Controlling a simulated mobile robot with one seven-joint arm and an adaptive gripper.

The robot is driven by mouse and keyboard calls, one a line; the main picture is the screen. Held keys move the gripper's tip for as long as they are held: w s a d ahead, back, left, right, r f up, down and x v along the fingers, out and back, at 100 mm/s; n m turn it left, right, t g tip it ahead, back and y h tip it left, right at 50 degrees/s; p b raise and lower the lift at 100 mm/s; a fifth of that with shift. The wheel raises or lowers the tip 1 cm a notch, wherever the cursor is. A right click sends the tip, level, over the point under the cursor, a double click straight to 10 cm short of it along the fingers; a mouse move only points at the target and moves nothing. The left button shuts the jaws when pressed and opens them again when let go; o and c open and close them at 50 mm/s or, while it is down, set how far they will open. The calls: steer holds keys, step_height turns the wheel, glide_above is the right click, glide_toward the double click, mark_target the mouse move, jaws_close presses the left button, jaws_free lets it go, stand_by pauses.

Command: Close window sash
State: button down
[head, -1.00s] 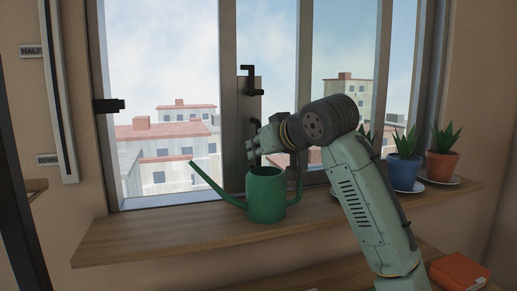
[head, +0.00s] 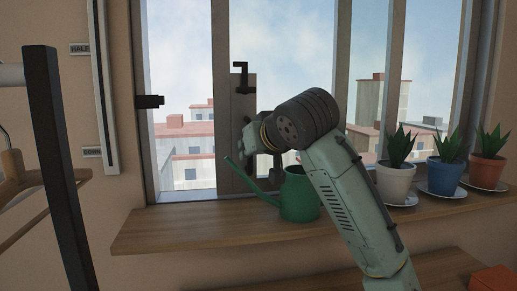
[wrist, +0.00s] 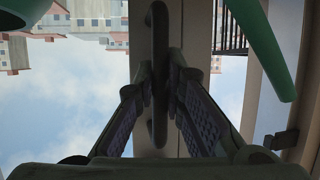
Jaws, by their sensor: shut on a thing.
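The window sash has a grey upright stile (head: 235,110) with a dark latch lever (head: 240,80) on it. An open gap with sky and buildings lies between this stile and the left window frame (head: 148,60). My gripper (head: 248,140) is at the stile, below the latch lever. In the wrist view my gripper (wrist: 160,80) has its two ridged fingers shut on the dark upright sash handle (wrist: 157,25), one on each side. In the head view the gripper mostly hides this handle.
A green watering can (head: 299,195) stands on the wooden sill (head: 160,230) just below my gripper, its spout pointing left near the stile. White (head: 395,183), blue (head: 445,175) and terracotta (head: 488,168) plant pots stand further right. A dark catch (head: 150,101) sticks out from the left frame.

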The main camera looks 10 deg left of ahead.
steer(key=c, duration=1.7)
jaws_free()
steer(key=shift+o, duration=0.2)
steer(key=shift+d, duration=0.1)
steer(key=v, duration=1.2)
steer(key=shift+c, duration=0.2)
